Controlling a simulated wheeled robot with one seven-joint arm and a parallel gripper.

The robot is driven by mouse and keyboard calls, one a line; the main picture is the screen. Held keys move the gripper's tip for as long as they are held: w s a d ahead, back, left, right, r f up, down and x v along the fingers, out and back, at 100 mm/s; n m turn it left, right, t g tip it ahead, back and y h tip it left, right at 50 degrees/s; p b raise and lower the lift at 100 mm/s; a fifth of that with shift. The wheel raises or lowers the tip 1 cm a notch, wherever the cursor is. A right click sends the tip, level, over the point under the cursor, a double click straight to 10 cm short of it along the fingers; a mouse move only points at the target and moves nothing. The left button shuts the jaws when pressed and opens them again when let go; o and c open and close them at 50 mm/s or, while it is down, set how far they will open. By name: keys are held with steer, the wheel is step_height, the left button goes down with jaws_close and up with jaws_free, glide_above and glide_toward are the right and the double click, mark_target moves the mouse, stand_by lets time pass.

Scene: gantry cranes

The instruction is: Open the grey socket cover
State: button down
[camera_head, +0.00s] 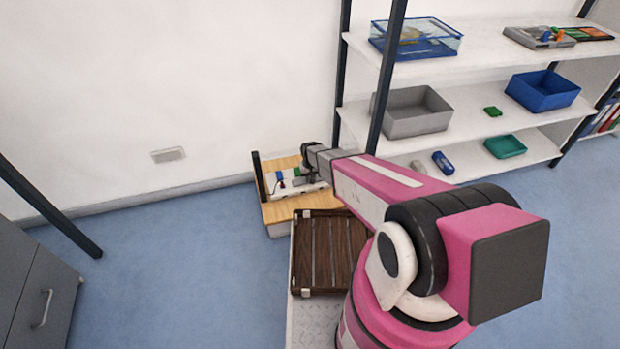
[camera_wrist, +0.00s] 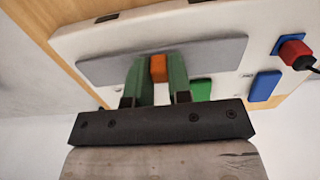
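The grey cover (camera_wrist: 215,50) is a long flat panel on a white board (camera_wrist: 75,40) in the wrist view. It looks closed, lying along the board. A small orange block (camera_wrist: 158,68) stands at its middle, near the lower edge. The fingers hide part of the panel's lower edge. In the head view my gripper (camera_head: 308,181) is at the board (camera_head: 285,187), and my arm hides the board's right part. The cover cannot be made out there.
Beside the cover are a green flap (camera_wrist: 201,89), a blue flap (camera_wrist: 263,86) and a red plug (camera_wrist: 294,52) with a black cable. The board stands on a wooden top (camera_head: 280,211). A brown slatted crate (camera_head: 325,255) is in front; shelves (camera_head: 465,62) stand right.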

steer(key=s, duration=0.2)
steer(key=s+d, duration=0.1)
steer(key=s, duration=0.2)
steer(key=shift+d, duration=0.2)
steer(key=c, duration=1)
jaws_free()
steer(key=shift+w, duration=0.15)
steer(key=shift+c, duration=0.2)
step_height(320, 180, up, 11)
steer(key=shift+f, duration=0.1)
steer(key=s+d+r+m, duration=0.1)
steer(key=s+d+r, duration=0.6)
steer(key=d+r, duration=0.2)
steer(key=s+d+r+m, duration=0.2)
steer(key=s+d+r, duration=0.5)
steer(key=r, duration=0.6)
steer(key=shift+d+r, duration=0.35)
steer(key=shift+d, duration=0.5)
